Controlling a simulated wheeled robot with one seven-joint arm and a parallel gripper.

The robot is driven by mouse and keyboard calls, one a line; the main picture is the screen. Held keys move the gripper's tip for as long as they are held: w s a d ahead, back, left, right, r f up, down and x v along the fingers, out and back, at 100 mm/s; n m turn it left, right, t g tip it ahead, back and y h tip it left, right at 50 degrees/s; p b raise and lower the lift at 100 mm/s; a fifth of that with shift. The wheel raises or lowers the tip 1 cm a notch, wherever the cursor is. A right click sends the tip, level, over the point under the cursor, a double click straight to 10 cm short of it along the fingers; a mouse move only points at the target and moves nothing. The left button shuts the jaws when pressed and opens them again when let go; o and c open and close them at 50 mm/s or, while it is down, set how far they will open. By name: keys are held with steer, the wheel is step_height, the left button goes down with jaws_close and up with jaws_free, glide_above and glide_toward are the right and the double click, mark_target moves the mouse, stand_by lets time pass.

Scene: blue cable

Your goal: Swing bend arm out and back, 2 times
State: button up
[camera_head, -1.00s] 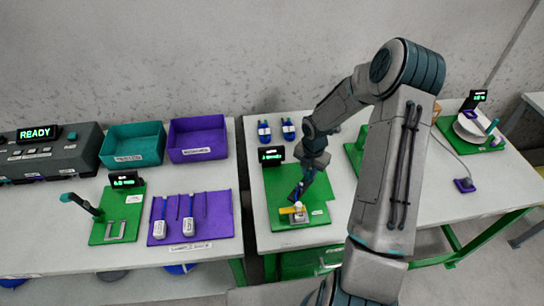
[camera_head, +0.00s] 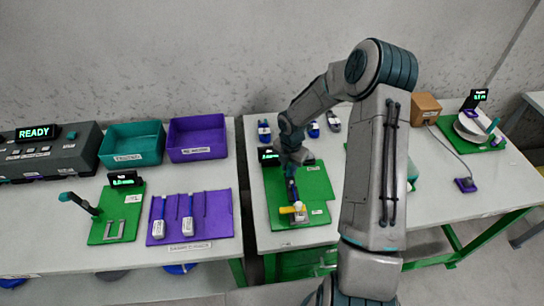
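A green board (camera_head: 318,214) on the right-hand bench carries a small bending fixture with a yellow bar (camera_head: 287,210) and a white round part (camera_head: 299,207). The yellow bar looks like the bend arm and points left. My gripper (camera_head: 293,198) hangs down just above and behind this fixture, its tip at or very near the bar. The fingers are too small and dark to show their opening or whether they touch the bar. My wrist hides part of the board's back.
A small display (camera_head: 268,155) stands at the board's back left, with blue-and-white items (camera_head: 313,129) behind. A cardboard box (camera_head: 425,108) and a turntable station (camera_head: 472,127) are farther right. A purple tray (camera_head: 214,215) with tools lies on the left bench.

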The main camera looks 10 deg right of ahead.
steer(key=o, duration=0.3)
steer(key=shift+a, duration=0.1)
steer(key=shift+o, duration=0.2)
step_height(320, 180, up, 8)
steer(key=p, duration=0.6)
stand_by(0.4)
